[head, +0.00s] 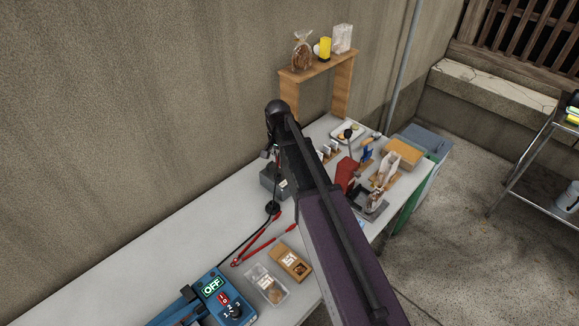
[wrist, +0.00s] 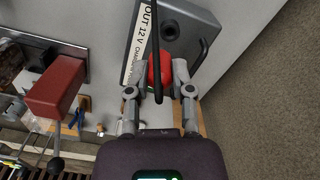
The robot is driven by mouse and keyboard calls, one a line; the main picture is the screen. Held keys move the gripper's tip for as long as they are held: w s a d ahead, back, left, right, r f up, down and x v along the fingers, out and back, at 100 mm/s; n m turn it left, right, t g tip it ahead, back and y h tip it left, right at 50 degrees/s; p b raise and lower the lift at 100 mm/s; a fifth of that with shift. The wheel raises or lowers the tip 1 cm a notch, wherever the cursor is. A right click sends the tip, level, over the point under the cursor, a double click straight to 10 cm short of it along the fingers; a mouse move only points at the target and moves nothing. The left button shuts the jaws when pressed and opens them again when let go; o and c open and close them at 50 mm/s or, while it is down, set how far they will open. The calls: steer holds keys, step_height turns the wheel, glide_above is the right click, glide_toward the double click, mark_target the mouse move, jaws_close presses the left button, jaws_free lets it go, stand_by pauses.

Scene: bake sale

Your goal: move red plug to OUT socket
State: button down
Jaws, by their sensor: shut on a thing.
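My gripper (wrist: 161,88) is shut on the red plug (wrist: 160,70), which sits between its two fingers in the wrist view. A black cable (wrist: 156,25) runs up from the plug across the view. Beyond the plug is a grey box with a white label (wrist: 142,40) reading "OUT 12 V". A round dark socket (wrist: 170,29) shows on this box, just above the plug; I cannot tell whether plug and socket touch. In the head view the grey box (head: 270,182) stands on the table, partly behind my arm. The plug cannot be made out there.
A blue device (head: 228,306) with an "OFF" display stands at the front, its cable running to a black round piece (head: 272,208). A red lever press (head: 346,173) stands right of my arm. The table's left part is clear.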

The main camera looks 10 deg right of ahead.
steer(key=shift+w+a, duration=0.35)
steer(key=shift+w, duration=0.25)
steer(key=shift+f, duration=0.1)
steer(key=shift+f+b, duration=2)
steer(key=shift+b, duration=0.15)
steer(key=shift+f+b, duration=1.15)
steer(key=shift+c, duration=2.1)
jaws_free()
steer(key=shift+r, duration=0.25)
